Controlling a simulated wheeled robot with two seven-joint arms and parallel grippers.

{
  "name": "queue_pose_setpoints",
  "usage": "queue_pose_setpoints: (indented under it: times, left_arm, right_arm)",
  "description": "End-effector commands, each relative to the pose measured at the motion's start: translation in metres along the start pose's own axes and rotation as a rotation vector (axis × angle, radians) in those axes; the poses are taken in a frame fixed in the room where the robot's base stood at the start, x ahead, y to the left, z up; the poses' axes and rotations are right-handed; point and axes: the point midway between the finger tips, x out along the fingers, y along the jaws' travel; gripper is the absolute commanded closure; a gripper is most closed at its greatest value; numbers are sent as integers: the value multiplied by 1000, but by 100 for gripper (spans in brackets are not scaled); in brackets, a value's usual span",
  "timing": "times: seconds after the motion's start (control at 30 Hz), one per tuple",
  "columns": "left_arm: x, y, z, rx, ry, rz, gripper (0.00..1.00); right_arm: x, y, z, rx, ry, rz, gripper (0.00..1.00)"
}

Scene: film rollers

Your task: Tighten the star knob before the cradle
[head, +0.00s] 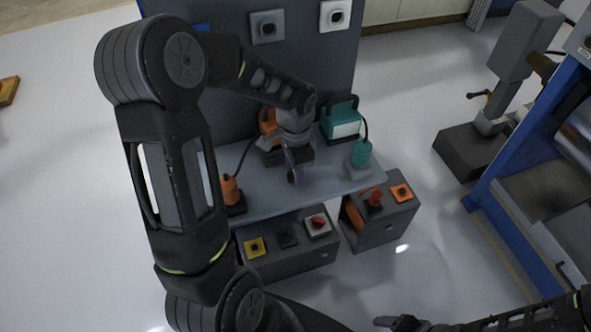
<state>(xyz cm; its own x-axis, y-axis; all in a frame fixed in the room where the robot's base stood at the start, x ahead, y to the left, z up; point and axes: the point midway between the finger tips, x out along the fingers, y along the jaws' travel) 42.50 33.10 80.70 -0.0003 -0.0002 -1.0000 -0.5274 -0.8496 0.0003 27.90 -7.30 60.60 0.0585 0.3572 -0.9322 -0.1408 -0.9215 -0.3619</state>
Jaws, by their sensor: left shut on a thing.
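My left gripper (297,175) reaches down over the middle of the grey bench (325,187), its fingers close together. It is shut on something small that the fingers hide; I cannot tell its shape. No star knob can be made out. An orange hand tool (230,190) stands in a dark holder at the bench's left front. A teal hand tool (361,154) stands in a grey holder at the right; I cannot tell which holder is the cradle. My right gripper (393,321) shows only partly at the bottom edge, away from the bench.
Behind my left gripper stand a partly hidden orange unit (268,121) and a teal unit (341,119), with cables to the tools. Control boxes with a red knob (317,222) and a red button (375,198) sit below the bench front. A blue machine frame (510,160) stands right.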

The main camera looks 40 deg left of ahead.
Motion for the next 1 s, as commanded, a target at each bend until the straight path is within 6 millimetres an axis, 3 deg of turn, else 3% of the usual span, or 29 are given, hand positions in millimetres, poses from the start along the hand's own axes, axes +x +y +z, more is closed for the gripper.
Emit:
queue_pose_setpoints:
  times: [0.27, 0.63, 1.0]
  left_arm:
    - [0, 0, 0, -1, 1, -1, 38]
    - [-5, 0, 0, -1, 1, -1, 37]
    - [-59, -1, -1, -1, 4, -4, 37]
  right_arm:
    - [0, 0, 0, 0, 0, 0, 24]
    - [0, 0, 0, 0, 0, 0, 24]
    - [2, 1, 0, 0, 0, 0, 24]
